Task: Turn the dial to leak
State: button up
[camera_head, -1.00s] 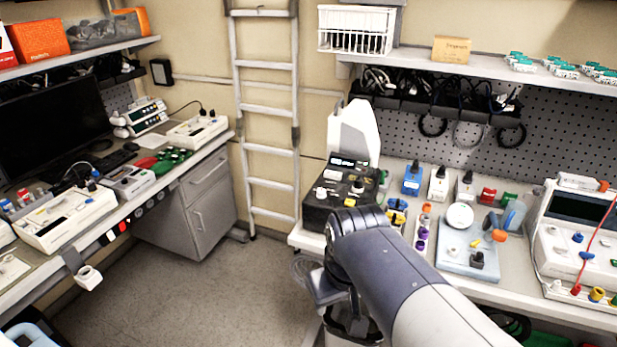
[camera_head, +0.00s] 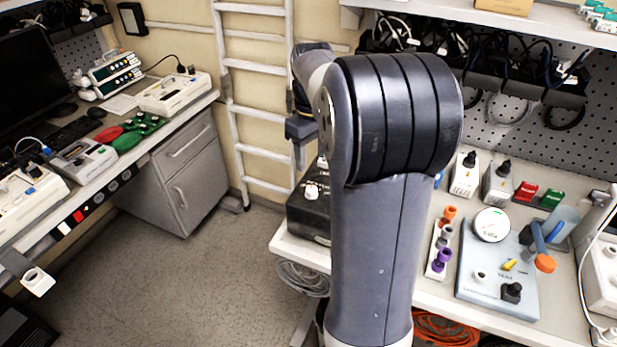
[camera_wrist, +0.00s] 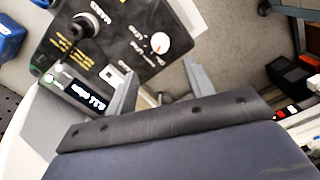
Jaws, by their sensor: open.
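The black device (camera_wrist: 110,50) fills the upper left of the wrist view, tilted, with a lit display (camera_wrist: 86,93). A black plug or knob (camera_wrist: 90,25) stands near the far edge. My gripper (camera_wrist: 160,70) is open and empty, its fingers apart from the dial, which appears just beyond the tips. In the head view my gripper (camera_head: 299,150) is above the device (camera_head: 308,217), which my arm mostly hides.
A bench on the right holds a light blue gauge unit (camera_head: 497,280) and a rack of coloured connectors (camera_head: 440,250). A ladder (camera_head: 250,110) leans on the wall behind. The floor (camera_head: 180,290) to the left is clear.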

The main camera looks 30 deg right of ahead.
aim_at(312, 189)
notch_tip(312, 189, down, 10)
jog(key=shift+r+p, duration=0.1)
jog(key=shift+p, duration=0.4)
jog(key=c, duration=1)
jog(key=shift+m, duration=0.4)
jog(key=m, duration=0.3)
jog(key=shift+m, duration=2.5)
